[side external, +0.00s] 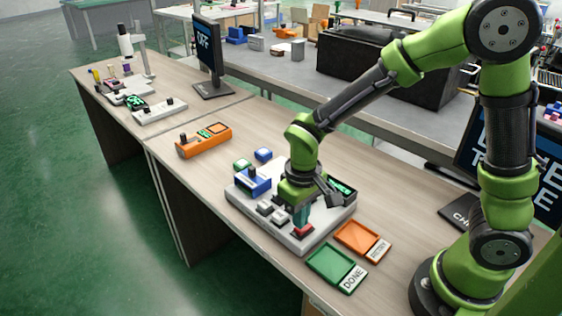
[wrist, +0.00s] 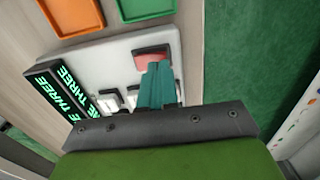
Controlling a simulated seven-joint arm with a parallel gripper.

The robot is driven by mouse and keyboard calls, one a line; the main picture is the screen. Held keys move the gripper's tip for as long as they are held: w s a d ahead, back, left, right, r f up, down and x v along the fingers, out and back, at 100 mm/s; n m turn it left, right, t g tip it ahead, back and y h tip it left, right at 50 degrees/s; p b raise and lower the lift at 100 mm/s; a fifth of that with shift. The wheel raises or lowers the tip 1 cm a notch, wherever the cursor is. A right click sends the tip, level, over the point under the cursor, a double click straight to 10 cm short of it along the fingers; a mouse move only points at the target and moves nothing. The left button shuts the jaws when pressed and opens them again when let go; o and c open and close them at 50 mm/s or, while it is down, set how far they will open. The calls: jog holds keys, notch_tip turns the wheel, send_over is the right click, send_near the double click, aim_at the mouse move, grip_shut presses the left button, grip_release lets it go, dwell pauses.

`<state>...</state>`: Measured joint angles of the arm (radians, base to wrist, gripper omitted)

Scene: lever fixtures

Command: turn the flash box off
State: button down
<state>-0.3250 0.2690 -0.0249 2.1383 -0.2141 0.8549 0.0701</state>
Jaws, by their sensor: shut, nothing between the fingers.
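A light grey console (side external: 243,206) lies on the bench, with a red button (side external: 303,232) near its front corner. It carries pale keys (side external: 266,208), a blue lever block (side external: 254,182) and a green-lit display (side external: 343,187). No label reading "flash" is legible, so I cannot tell which device is the flash box. My gripper (side external: 302,222) is shut and empty, pointing down at the red button. In the wrist view its teal fingertips (wrist: 160,68) overlap the near edge of the red button (wrist: 151,53); contact is unclear. The display (wrist: 68,90) there shows "THREE".
A green tray (side external: 325,258) marked "DONE" and an orange tray (side external: 352,233) lie beside the console. An orange lever box (side external: 203,141), a white box (side external: 158,111) and a monitor reading "OFF" (side external: 205,47) stand further left.

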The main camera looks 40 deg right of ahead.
jog(key=shift+f, duration=0.75)
dwell(0.3)
jog(key=shift+r, duration=3.5)
jog(key=shift+s+f, duration=0.2)
jog(key=shift+s, duration=0.05)
jog(key=s+d+r+m+t+y, duration=0.1)
jog(key=s+d+r+m+t, duration=0.1)
jog(key=r, duration=0.4)
jog(key=s+d+r+m+t+y, duration=0.1)
jog(key=s+d+r+m+t, duration=0.1)
jog(key=s+d+r+t, duration=0.2)
notch_tip(320, 180, up, 3)
jog(key=shift+s+d+f+t, duration=0.1)
jog(key=shift+s+d+t, duration=0.4)
jog(key=shift+s, duration=0.55)
jog(key=c, duration=1.8)
grip_release()
jog(key=shift+a, duration=0.1)
